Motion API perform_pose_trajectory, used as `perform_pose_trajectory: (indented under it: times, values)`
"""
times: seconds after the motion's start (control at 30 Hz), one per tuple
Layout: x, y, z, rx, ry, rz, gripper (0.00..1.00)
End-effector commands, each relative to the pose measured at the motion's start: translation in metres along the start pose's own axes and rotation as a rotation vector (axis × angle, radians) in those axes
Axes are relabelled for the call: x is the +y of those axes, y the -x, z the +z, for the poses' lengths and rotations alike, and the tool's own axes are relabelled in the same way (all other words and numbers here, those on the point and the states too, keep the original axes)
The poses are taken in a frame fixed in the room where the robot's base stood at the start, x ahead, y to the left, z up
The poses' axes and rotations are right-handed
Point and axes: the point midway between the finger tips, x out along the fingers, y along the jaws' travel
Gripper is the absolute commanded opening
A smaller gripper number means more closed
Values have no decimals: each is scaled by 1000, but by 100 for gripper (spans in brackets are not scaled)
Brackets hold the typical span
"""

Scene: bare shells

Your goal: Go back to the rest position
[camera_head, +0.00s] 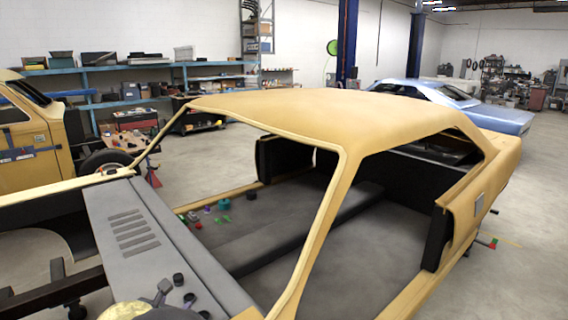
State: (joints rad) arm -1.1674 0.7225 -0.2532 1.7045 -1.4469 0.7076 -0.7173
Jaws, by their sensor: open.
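My gripper and arm cannot be made out in the head view. The view faces a bare yellow car shell (330,120) without glass or doors, which fills the middle and right. Its open cabin has a dark grey floor (350,245). Several small coloured pieces, red, green, purple and teal, lie on the left part of this floor. A grey slotted panel (165,255) spans the front of the shell at lower left.
Small dark knobs and a rounded pale-gold part (122,311) sit at the bottom edge. Another yellow car (30,140) stands at left, a blue car (455,105) at back right. Blue shelving (130,68) lines the back wall. Concrete floor (535,190) is open at right.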

Motion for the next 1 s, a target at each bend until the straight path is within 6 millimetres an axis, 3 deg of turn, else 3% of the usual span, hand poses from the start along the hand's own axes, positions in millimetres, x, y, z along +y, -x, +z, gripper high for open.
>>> perform_pose_trajectory:
  times: [0.23, 0.47, 0.7, 1.0]
  values:
    - [-90, -28, 8, 110, -302, -182, 53]
    - [-218, -35, 2, 224, -824, -459, 53]
    - [-323, -10, -20, 251, -1407, -728, 53]
    - [-413, 40, -56, 138, -2154, -1013, 53]
